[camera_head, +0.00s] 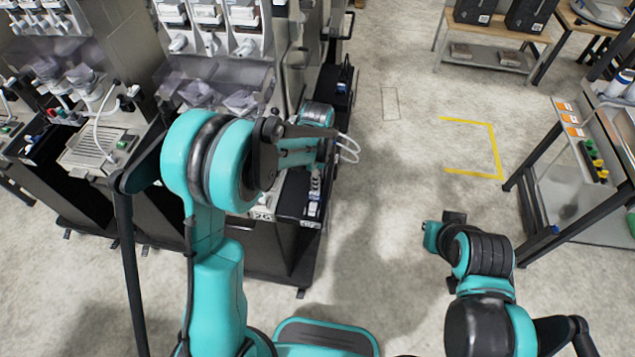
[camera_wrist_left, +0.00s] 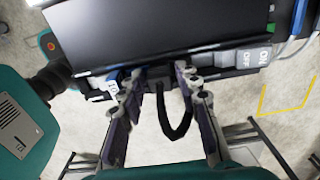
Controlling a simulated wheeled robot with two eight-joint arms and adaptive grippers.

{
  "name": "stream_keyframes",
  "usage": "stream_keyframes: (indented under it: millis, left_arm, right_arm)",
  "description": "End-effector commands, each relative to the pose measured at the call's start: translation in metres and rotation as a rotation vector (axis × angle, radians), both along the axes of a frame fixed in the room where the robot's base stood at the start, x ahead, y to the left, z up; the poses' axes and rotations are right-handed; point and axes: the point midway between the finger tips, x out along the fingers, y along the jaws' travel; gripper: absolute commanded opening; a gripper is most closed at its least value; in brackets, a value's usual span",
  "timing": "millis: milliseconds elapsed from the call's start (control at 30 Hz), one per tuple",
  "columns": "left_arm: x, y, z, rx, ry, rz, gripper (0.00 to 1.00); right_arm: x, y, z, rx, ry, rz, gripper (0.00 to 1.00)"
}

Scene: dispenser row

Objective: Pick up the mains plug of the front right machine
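The front right machine (camera_head: 285,235) is a dark cabinet beside my left arm. In the left wrist view its black panel (camera_wrist_left: 160,35) fills the top. My left gripper (camera_wrist_left: 160,80) is at the panel's edge, its two fingers apart. A black cable (camera_wrist_left: 178,132) hangs in a loop between the fingers. Something dark lies between the fingertips at the cable's upper end; I cannot tell whether it is the mains plug or whether the fingers touch it. In the head view my left wrist hides this spot. My right arm is at the lower right; its fingers do not show.
A grey switch block marked ON and OFF (camera_wrist_left: 250,58) sits right of the fingers. White cables (camera_head: 348,148) loop out beside the machine. A dark-framed cart (camera_head: 540,160) stands at the right. The floor between has yellow tape (camera_head: 492,145) and is clear.

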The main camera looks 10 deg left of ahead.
Motion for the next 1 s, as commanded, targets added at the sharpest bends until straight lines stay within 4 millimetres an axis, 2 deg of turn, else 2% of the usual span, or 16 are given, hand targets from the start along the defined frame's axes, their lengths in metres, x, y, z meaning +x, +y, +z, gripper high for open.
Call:
stream_keyframes:
  millis: [67, 200, 533, 667, 767, 900, 1000]
  left_arm:
    - [0.000, 0.000, 0.000, 0.000, 0.000, 0.000, 0.33]
    - [0.000, 0.000, 0.001, 0.000, 0.000, 0.000, 0.00]
    - [0.000, 0.000, 0.001, 0.000, -0.001, 0.000, 0.00]
    - [0.000, 0.000, 0.007, 0.000, -0.001, 0.000, 0.00]
    - [0.000, 0.000, 0.018, 0.000, -0.001, 0.000, 0.00]
    - [0.000, 0.000, 0.045, 0.000, -0.001, 0.000, 0.00]
    - [-0.008, -0.022, 0.057, 0.000, 0.000, -0.006, 0.00]
  right_arm:
    - [0.000, 0.000, 0.000, 0.000, 0.000, 0.000, 0.00]
    - [0.000, 0.000, 0.000, 0.000, 0.000, 0.000, 0.00]
    - [0.000, 0.000, 0.000, 0.000, 0.000, 0.000, 0.00]
    - [0.000, 0.000, 0.002, 0.000, 0.000, 0.000, 0.00]
    - [0.000, 0.000, 0.006, 0.000, 0.000, 0.000, 0.00]
    - [0.000, 0.000, 0.013, 0.000, 0.000, 0.000, 0.00]
    - [0.000, 0.000, 0.016, 0.000, 0.000, 0.000, 0.00]
